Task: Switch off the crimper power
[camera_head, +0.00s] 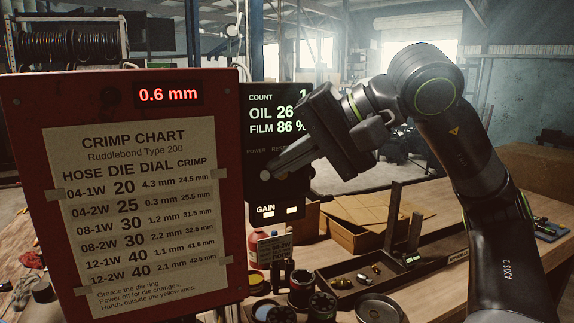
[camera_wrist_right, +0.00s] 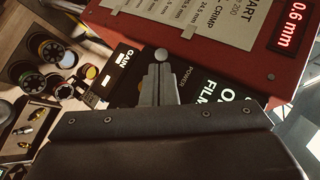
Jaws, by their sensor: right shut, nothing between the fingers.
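The crimper's black control panel (camera_head: 262,118) stands behind the right edge of the red cabinet. It reads COUNT, OIL 26 and FILM 86 %, with POWER and RESET labels below. My right gripper (camera_head: 268,172) is shut and empty, its tips in front of the panel just under the POWER label. In the right wrist view the panel (camera_wrist_right: 128,62) lies beyond the shut fingers (camera_wrist_right: 158,72). A pale round knob (camera_wrist_right: 161,55) shows right at the fingertips, close to the POWER label; I cannot tell whether they touch. The switch's position is hidden. My left gripper is out of view.
The red cabinet (camera_head: 238,262) with a crimp chart (camera_head: 135,205) and a lit 0.6 mm display (camera_head: 168,94) fills the left. Below the panel, the wooden bench (camera_head: 455,262) holds round dies (camera_head: 301,288), a tray of fittings (camera_head: 350,283) and an open cardboard box (camera_head: 352,235).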

